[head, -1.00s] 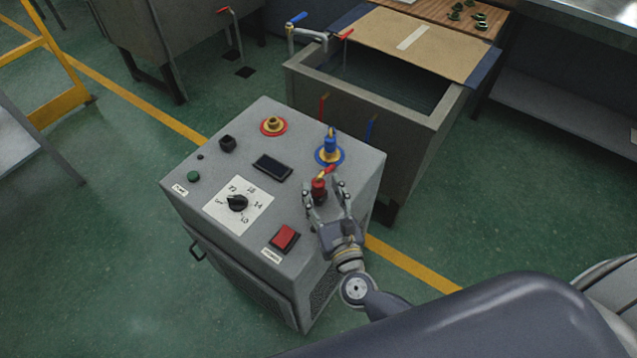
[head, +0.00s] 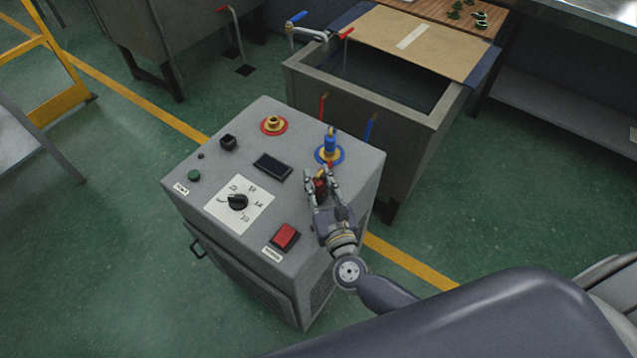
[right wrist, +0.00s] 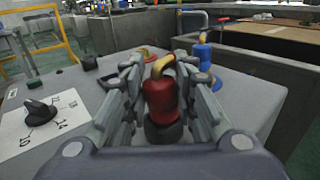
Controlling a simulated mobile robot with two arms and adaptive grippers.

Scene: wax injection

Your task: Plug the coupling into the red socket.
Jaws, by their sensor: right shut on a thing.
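The red coupling (head: 321,186) stands upright near the right edge of the grey machine's top, with its brass elbow at the upper end. My right gripper (head: 322,182) is shut on it, one finger on each side. In the right wrist view the coupling (right wrist: 163,98) sits between the fingers, its dark lower end near the machine top; I cannot tell if it touches. The red socket (head: 273,124), a brass fitting on a red ring, is empty at the machine's far side. My left gripper is not in view.
A blue coupling (head: 330,143) stands in the blue-ringed socket (head: 343,157), just beyond my right gripper. The machine top (head: 226,166) also carries a black knob (head: 238,202), a display (head: 272,166) and a red switch (head: 285,237). An open tank (head: 400,85) stands behind.

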